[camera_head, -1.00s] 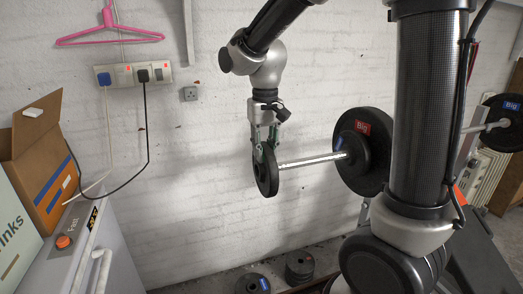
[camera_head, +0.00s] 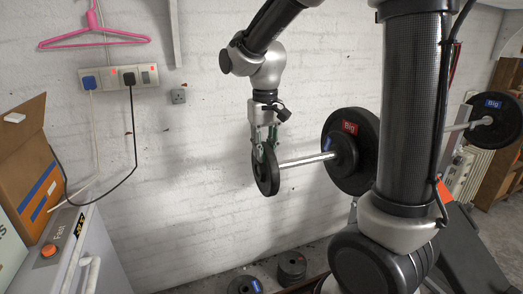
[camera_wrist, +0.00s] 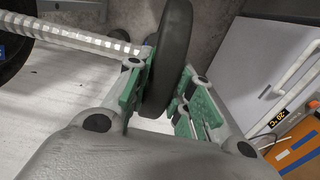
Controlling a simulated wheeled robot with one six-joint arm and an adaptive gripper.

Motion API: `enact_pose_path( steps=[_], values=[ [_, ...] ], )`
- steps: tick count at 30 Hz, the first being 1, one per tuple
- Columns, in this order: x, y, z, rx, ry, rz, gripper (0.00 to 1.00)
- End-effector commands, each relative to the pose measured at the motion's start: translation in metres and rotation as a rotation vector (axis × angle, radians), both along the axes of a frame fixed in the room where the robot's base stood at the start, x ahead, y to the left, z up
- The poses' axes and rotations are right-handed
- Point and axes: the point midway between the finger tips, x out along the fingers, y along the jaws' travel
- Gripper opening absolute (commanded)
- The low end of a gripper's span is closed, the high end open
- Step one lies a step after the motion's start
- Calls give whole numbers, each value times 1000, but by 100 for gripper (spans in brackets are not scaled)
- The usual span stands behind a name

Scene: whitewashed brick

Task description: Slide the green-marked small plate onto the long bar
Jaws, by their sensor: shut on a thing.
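The small black plate (camera_head: 266,172) is upright in my gripper (camera_head: 264,144), and no green mark on it is visible. In the wrist view the plate (camera_wrist: 174,45) stands between the green finger pads of my gripper (camera_wrist: 160,90), which is shut on it. The long bar (camera_head: 307,159) is silver and runs sideways to the right of the plate. Its near end meets the plate's face in the picture, also in the wrist view (camera_wrist: 95,42). The plate hides the very end, so I cannot tell whether it is in the hole.
A large black plate with a red "Big" label (camera_head: 362,168) and a smaller blue-labelled plate (camera_head: 345,155) sit further along the bar. Loose plates (camera_head: 292,267) lie below. A white fridge (camera_head: 95,262) stands at left. The white brick wall (camera_head: 190,200) is behind.

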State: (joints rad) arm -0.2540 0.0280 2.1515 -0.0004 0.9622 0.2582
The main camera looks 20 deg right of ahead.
Motion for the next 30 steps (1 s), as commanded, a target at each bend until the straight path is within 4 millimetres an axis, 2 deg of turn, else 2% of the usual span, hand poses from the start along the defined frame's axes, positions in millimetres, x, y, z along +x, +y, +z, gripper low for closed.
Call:
enact_pose_path(
  steps=[30],
  values=[
    [1,-34,1,0,-3,0,0]
  ],
)
